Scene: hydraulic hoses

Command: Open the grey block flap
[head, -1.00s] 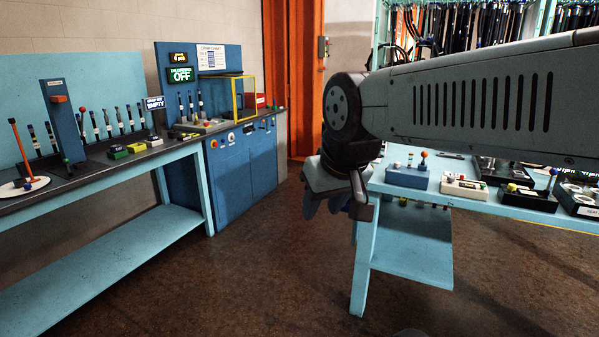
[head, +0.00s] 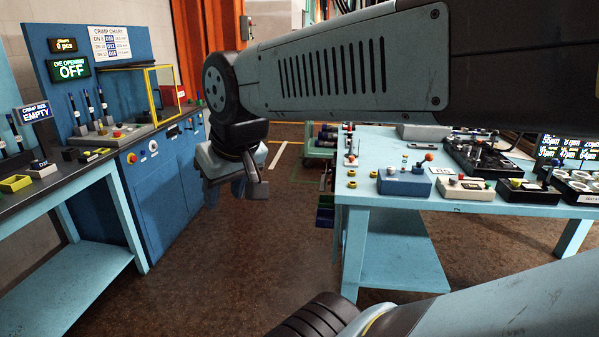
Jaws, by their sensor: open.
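My gripper (head: 238,190) hangs at the end of my arm, left of the middle in the head view. It points down over the floor gap between the two benches, open with nothing seen in it. It is apart from every block. On the right bench (head: 385,198), a pale grey block (head: 463,188) with small coloured parts stands between a blue block (head: 404,182) and a black block (head: 527,192). I cannot make out a flap on it at this size, or whether one is open or shut.
The left bench (head: 75,180) and blue crimp cabinet (head: 160,185) stand at the left, with a yellow-framed guard (head: 163,92) on top. A green trolley (head: 322,145) stands behind. Small yellow pieces (head: 351,185) lie near the right bench's left edge. The floor between is clear.

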